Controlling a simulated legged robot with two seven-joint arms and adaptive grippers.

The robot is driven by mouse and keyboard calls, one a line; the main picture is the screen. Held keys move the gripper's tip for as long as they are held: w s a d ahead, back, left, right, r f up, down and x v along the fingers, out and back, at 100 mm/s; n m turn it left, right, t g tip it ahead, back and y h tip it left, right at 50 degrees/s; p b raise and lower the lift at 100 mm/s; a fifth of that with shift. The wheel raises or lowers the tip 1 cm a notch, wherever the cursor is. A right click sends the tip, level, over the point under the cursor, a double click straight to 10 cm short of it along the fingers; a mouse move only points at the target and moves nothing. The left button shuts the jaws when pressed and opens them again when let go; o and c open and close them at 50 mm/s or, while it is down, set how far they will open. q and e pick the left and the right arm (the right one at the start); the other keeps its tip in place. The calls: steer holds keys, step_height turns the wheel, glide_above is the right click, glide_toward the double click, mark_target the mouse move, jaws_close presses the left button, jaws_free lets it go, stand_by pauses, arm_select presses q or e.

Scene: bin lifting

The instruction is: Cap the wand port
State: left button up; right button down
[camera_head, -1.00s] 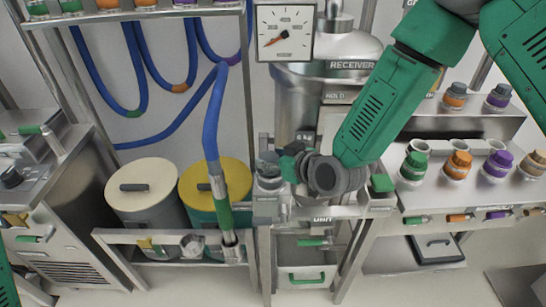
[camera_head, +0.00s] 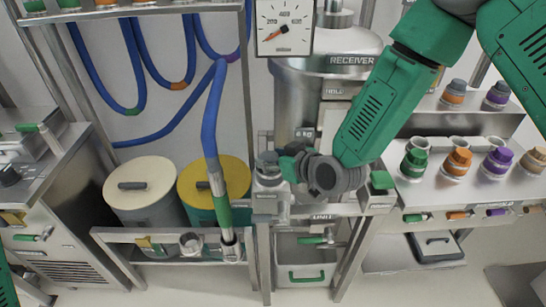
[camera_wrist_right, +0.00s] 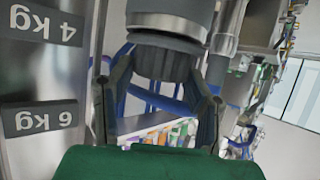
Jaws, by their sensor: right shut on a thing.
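My right gripper (camera_head: 284,165) comes in from the right in the head view and is shut on a dark grey cap (camera_wrist_right: 165,62). In the right wrist view its two fingers (camera_wrist_right: 158,92) flank the ribbed cap. The cap meets a silver cylindrical port (camera_wrist_right: 170,18), whose body stands below the gripper in the head view (camera_head: 269,184). I cannot tell whether the cap is fully seated. The wand (camera_head: 221,205), with a green sleeve and a blue hose, stands in a holder left of the port. My left gripper is out of view.
A steel receiver (camera_head: 300,95) with a gauge (camera_head: 284,27) stands behind the port. A cream-lidded drum (camera_head: 140,172) and a yellow-lidded drum (camera_head: 203,178) are at left. Coloured caps, including a green one (camera_head: 414,162), line the right shelf (camera_head: 440,190).

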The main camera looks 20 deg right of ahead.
steer(key=shift+s+a+f, duration=0.1)
steer(key=shift+s+f, duration=0.1)
steer(key=shift+f, duration=0.05)
steer(key=c, duration=0.7)
jaws_free()
steer(key=shift+w+a, duration=0.1)
steer(key=shift+w, duration=0.15)
steer(key=shift+s+r, duration=0.3)
steer(key=shift+s, duration=0.1)
steer(key=v, duration=1.1)
steer(key=shift+w, duration=0.1)
